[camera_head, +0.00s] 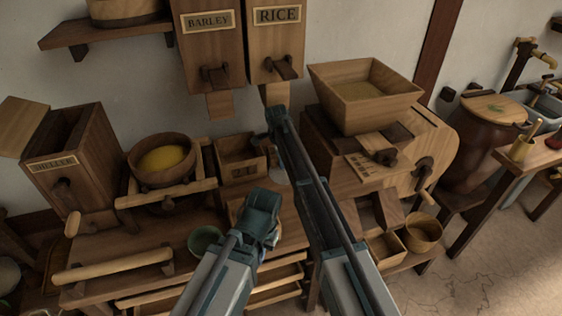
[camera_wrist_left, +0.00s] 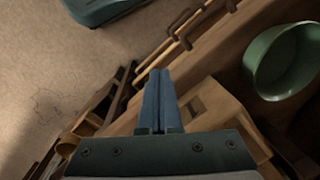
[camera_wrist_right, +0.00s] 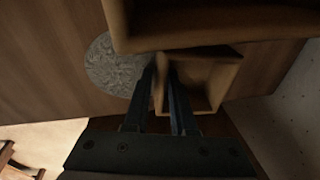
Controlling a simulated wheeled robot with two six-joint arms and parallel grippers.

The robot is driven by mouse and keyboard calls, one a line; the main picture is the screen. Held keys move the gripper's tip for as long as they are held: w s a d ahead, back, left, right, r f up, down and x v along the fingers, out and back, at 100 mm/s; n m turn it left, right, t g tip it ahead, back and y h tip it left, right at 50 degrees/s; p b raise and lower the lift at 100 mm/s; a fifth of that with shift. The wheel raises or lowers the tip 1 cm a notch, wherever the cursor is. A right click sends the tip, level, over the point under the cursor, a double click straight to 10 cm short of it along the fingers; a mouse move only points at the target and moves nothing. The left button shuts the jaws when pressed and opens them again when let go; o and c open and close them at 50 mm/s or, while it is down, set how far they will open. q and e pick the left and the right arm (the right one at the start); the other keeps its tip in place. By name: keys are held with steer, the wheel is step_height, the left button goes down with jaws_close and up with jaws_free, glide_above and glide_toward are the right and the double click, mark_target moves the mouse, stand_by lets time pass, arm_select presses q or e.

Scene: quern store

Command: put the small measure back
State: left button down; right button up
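A small open wooden box (camera_wrist_right: 205,82), which looks like the small measure, shows beneath my right gripper in the right wrist view. One wall of it stands between the fingers of my right gripper (camera_wrist_right: 161,72), which look closed on that wall. In the head view my right gripper (camera_head: 274,112) reaches below the rice bin, and the arm hides most of this box. A larger labelled wooden box (camera_head: 240,158) stands just left of it; its label is hard to read. My left gripper (camera_wrist_left: 158,80) is shut and empty, above the bench front near a green bowl (camera_wrist_left: 285,62).
The rice bin (camera_head: 273,42) and barley bin (camera_head: 209,50) hang above. A grey disc (camera_wrist_right: 118,65) lies beside the small box. A wooden hopper (camera_head: 365,95) stands right, a yellow-filled bowl (camera_head: 165,158) left. A round tub (camera_head: 423,231) stands lower right. Open floor lies at far right.

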steer(key=shift+o, duration=0.8)
steer(key=shift+f, duration=0.2)
steer(key=r+p, duration=0.7)
steer(key=shift+s+a+r, duration=0.15)
steer(key=shift+a+r, duration=0.25)
steer(key=shift+f, duration=0.1)
